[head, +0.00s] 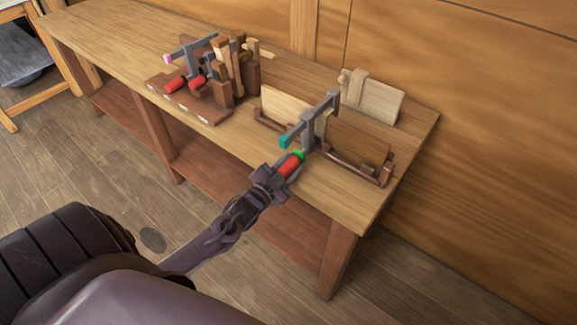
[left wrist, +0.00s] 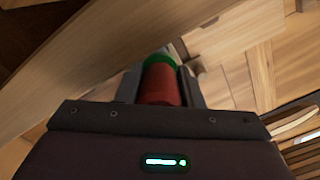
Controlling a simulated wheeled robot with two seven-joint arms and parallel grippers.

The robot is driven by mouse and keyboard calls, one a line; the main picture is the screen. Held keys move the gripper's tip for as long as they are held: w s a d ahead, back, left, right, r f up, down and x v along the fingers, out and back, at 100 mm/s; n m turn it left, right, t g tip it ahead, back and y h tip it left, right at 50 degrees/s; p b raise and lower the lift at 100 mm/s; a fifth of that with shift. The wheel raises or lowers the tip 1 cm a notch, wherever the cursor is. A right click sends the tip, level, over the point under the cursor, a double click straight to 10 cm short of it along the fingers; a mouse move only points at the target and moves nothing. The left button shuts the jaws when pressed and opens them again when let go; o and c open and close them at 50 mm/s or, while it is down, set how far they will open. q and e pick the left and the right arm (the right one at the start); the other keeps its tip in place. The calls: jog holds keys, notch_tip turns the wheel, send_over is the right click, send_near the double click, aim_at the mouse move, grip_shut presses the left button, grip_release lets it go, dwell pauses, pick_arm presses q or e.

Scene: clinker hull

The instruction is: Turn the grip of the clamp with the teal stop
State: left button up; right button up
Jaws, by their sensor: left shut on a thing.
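The clamp with the teal stop (head: 284,141) has a grey bar (head: 325,106) and stands at the right part of the bench, across a wooden plank piece. Its red grip (head: 290,166) with a green ring points toward me at the bench's front edge. My left gripper (head: 279,174) is shut on the red grip. In the left wrist view the red grip (left wrist: 160,84) with its green ring sits between the two fingers (left wrist: 160,90). The grip's far end is hidden there. My right gripper is not in view.
A wooden rack (head: 208,105) with other clamps, red grips and a pink stop stands to the left on the bench (head: 115,38). A pale wood block (head: 372,98) stands at the back right. A brown cradle (head: 345,168) holds the planks. A lower shelf (head: 215,165) runs under the bench.

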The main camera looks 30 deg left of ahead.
pick_arm(q)
jog(key=o, duration=1)
